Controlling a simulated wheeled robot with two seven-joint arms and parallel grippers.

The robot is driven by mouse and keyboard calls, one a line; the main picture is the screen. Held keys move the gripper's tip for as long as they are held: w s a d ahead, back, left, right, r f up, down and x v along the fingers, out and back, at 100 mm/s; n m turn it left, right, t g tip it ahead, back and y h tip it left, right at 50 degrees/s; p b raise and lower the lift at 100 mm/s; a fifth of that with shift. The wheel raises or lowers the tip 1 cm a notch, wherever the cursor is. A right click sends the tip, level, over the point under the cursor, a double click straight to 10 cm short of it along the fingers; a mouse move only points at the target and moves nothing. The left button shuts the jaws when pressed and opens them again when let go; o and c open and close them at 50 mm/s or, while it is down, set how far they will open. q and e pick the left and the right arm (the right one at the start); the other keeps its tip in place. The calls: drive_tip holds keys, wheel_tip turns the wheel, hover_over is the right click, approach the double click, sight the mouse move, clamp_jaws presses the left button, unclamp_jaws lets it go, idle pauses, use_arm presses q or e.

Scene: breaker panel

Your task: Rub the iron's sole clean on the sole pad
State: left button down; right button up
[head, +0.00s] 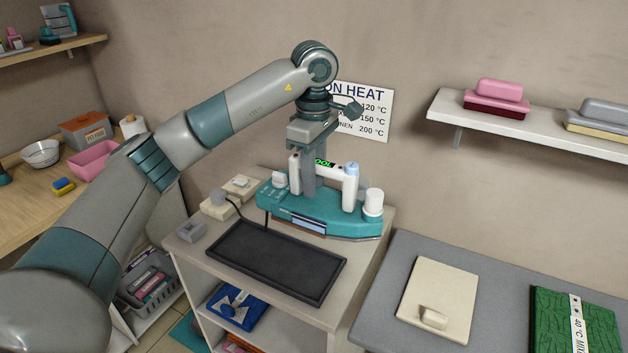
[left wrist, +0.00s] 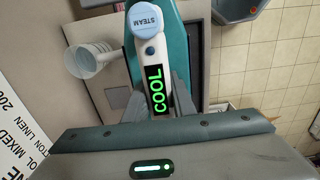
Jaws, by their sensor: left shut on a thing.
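The iron (head: 335,222) has a teal body and a white handle with a green lit display reading COOL. It is level at the back of the white cabinet top, behind a dark flat tray (head: 270,262); its sole is hidden. My left gripper (head: 308,180) comes from above and is shut on the handle. In the left wrist view the fingers (left wrist: 155,100) flank the COOL display, with the blue STEAM button (left wrist: 147,20) beyond. A cream pad with a small raised block (head: 445,295) lies on the grey board; I cannot tell which flat piece is the sole pad.
The grey board (head: 385,290) stands right of the cabinet, with folded green cloth (head: 575,325) on it. A wall shelf (head: 540,132) holds a pink and a grey block. A small grey box (head: 192,231) and a socket box (head: 219,206) sit left of the tray.

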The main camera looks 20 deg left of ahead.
use_arm(q)
drive_tip(key=shift+r+p, duration=0.55)
drive_tip(key=shift+r, duration=0.65)
use_arm(e)
drive_tip(key=shift+r, duration=0.65)
use_arm(q)
drive_tip(key=shift+s+d+f+m, duration=0.4)
drive_tip(key=shift+s+m, duration=0.15)
drive_tip(key=shift+m, duration=0.55)
drive_tip(key=s+d+f+m, duration=0.2)
drive_tip(key=s+f+m, duration=0.1)
drive_tip(key=s+m, duration=0.3)
drive_tip(key=s+d+f+m, duration=0.2)
drive_tip(key=s+m, duration=0.4)
drive_tip(key=m, duration=0.3)
drive_tip(key=shift+d+f, duration=0.15)
drive_tip(key=shift+f, duration=0.75)
use_arm(e)
drive_tip(key=shift+s+d+f+g, duration=0.1)
drive_tip(key=shift+s+d+g, duration=0.05)
drive_tip(key=shift+s, duration=0.35)
drive_tip(key=shift+s+d+f+g, duration=0.1)
drive_tip(key=shift+s+g, duration=0.05)
drive_tip(key=shift+s, duration=0.3)
use_arm(q)
drive_tip(key=shift+d, duration=0.1)
use_arm(e)
drive_tip(key=shift+d, duration=0.1)
